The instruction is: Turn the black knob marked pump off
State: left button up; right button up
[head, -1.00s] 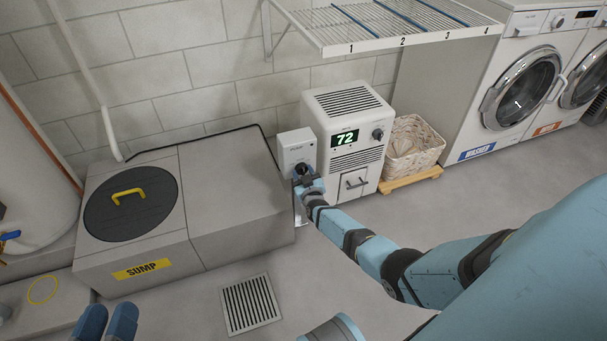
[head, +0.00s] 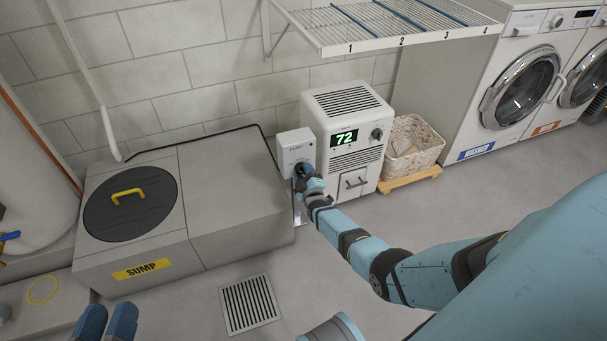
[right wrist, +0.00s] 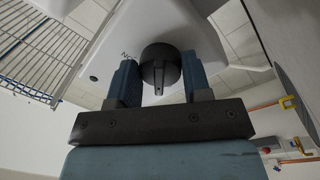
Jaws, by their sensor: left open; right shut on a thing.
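The black knob (right wrist: 160,68) sits on the front of a light grey box marked PUMP (head: 296,148), which stands between the sump and a white dehumidifier-like unit. My right gripper (right wrist: 158,82) is shut on the knob, one blue finger on each side of it in the right wrist view. In the head view my right gripper (head: 302,176) covers most of the knob. Part of a printed label shows beside the knob in the wrist view. My left gripper (head: 106,322) is open and empty at the bottom left, far from the pump box.
The white unit (head: 345,138) reading 72 stands close to the right of the pump box. A wicker basket (head: 413,148) is beyond it. The grey sump box (head: 235,190) is to the left. A wire shelf (head: 385,22) overhangs behind. A floor grate (head: 250,304) lies in front.

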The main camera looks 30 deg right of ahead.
pick_arm(q)
jog(key=shift+f, duration=0.1)
pick_arm(e)
jog(key=shift+n, duration=0.6)
jog(key=o, duration=0.9)
jog(key=shift+s, duration=0.15)
